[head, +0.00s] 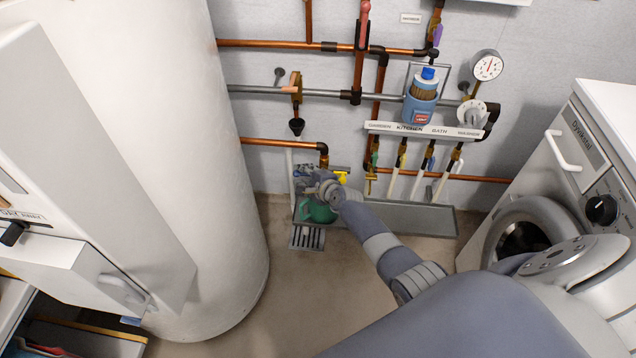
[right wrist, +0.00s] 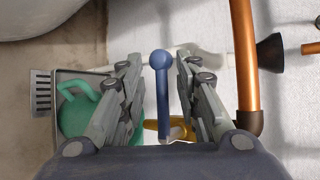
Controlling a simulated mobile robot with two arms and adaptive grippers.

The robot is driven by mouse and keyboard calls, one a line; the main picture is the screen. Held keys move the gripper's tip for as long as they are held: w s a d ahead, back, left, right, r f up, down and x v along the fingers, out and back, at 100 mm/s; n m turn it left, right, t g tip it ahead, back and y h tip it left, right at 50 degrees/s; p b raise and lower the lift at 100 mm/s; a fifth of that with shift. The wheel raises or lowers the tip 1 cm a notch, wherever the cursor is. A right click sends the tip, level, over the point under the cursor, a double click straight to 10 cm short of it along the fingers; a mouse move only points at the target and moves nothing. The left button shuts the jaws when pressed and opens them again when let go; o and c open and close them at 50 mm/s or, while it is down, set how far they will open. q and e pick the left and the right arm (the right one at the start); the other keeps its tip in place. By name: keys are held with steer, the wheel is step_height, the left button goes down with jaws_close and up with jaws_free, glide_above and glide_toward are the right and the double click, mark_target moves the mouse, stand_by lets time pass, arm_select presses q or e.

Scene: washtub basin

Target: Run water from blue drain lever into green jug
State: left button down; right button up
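The blue drain lever (right wrist: 161,90), a thin bar with a round knob, shows between the two fingers of my right gripper (right wrist: 158,70) in the right wrist view. The fingers stand apart on either side of it, with a gap showing at each side. In the head view my right gripper (head: 308,183) is at the low pipework above the green jug (head: 319,212), and the blue lever is hidden there. The jug stands in the grey tray, partly covered by my gripper. It also shows in the right wrist view (right wrist: 76,118), left of the fingers. My left gripper is out of view.
A grey tray (head: 418,218) runs along the wall, with a slotted grate (head: 307,238) at its front. Copper pipes and a black funnel (head: 296,126) are above. A white tank (head: 190,180) stands left, a washer (head: 560,180) right.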

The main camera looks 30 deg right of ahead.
steer(key=v, duration=1)
steer(key=shift+s+d, duration=0.2)
steer(key=shift+s, duration=0.2)
